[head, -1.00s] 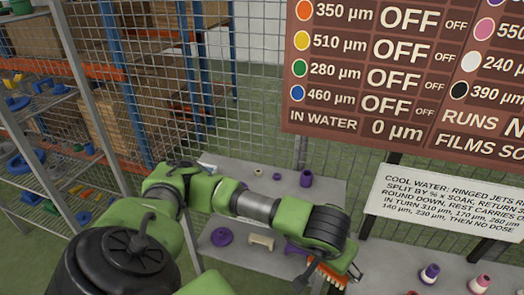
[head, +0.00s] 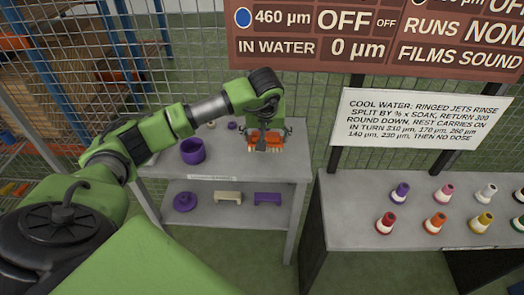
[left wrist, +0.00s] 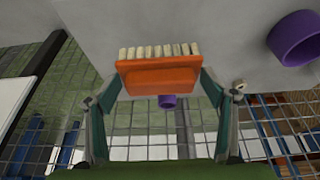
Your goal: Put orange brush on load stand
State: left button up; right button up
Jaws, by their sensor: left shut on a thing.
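The orange brush (head: 270,143) with pale bristles is at the right part of the grey two-level stand's top (head: 240,165). My left gripper (head: 266,132) is shut on it from above. In the left wrist view the brush (left wrist: 158,73) sits between the two fingers, its bristles towards the grey surface. I cannot tell whether the brush touches the stand top or hangs just above it. A label on the stand's front edge is too small to read. My right gripper is not in view.
A purple cup (head: 192,151) stands on the top at the left, with small pieces behind. Purple and cream parts (head: 228,198) lie on the lower shelf. A grey table (head: 430,225) at the right holds several coloured nozzles. Wire fence stands behind. The front middle of the stand top is clear.

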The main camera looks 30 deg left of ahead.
pick_arm(q)
jog(key=shift+w+a+f+b, duration=0.2)
jog(key=shift+w+a+f, duration=0.1)
jog(key=shift+f, duration=0.15)
jog(key=shift+w+a+f+b, duration=0.15)
jog(key=shift+a+f+b, duration=0.1)
jog(key=shift+f, duration=0.2)
jog(key=shift+a+f, duration=0.2)
jog(key=shift+f, duration=0.1)
notch_tip(320, 180, down, 3)
jog(key=shift+w+a+f+b, duration=0.1)
jog(key=shift+f+b, duration=0.05)
jog(key=shift+b, duration=1.1)
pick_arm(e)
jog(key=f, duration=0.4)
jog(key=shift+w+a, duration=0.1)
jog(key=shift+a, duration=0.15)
pick_arm(q)
jog(key=o, duration=1)
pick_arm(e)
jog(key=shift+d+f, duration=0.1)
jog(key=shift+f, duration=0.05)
